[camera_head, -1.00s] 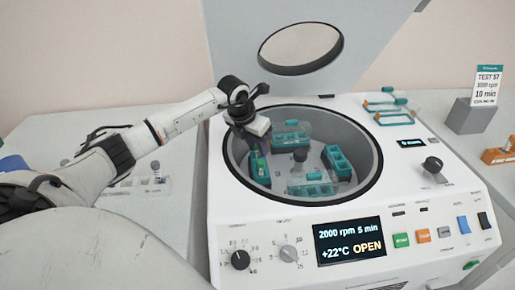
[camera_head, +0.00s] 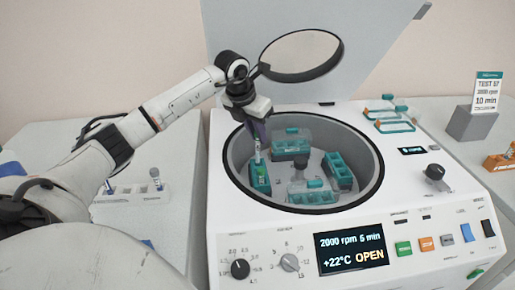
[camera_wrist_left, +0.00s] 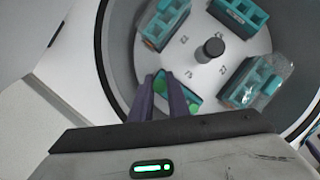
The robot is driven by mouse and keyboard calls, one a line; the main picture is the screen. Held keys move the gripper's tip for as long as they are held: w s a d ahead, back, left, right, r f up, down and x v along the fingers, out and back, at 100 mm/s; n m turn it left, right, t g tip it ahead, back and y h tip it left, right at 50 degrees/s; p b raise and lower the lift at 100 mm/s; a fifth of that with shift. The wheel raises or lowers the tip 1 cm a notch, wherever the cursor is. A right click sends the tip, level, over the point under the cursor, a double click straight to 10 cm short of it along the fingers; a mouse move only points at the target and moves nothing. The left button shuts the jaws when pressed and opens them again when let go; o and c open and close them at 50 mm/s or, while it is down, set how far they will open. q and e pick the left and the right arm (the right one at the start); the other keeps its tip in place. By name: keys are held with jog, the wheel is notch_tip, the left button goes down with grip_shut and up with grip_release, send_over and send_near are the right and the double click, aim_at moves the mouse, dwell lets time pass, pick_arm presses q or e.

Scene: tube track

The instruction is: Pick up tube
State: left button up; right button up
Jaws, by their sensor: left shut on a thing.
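My left gripper (camera_head: 256,134) points down over the left side of the open centrifuge bowl. It is shut on a slim clear tube (camera_head: 257,152), which hangs roughly upright from the fingertips. The tube's lower end is at or just above the left teal bucket (camera_head: 260,181); I cannot tell if it is still partly inside. In the left wrist view the purple fingers (camera_wrist_left: 166,98) are close together over this bucket (camera_wrist_left: 180,92), where green spots show on both sides of them. The tube is mostly hidden there. My right gripper is not in view.
The centrifuge (camera_head: 225,222) has its lid (camera_head: 310,15) raised behind the bowl. Several other teal buckets (camera_head: 337,171) surround the central hub (camera_head: 298,168). A pale rack (camera_head: 135,195) with tubes stands left on the table. Teal frames (camera_head: 390,115) lie at the back right.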

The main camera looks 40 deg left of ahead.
pick_arm(q)
notch_tip(320, 180, up, 5)
jog(key=w+d+b, duration=0.1)
jog(key=w+d, duration=1)
jog(key=w, duration=0.3)
jog(key=shift+d+f+b, duration=0.15)
jog(key=shift+b, duration=0.15)
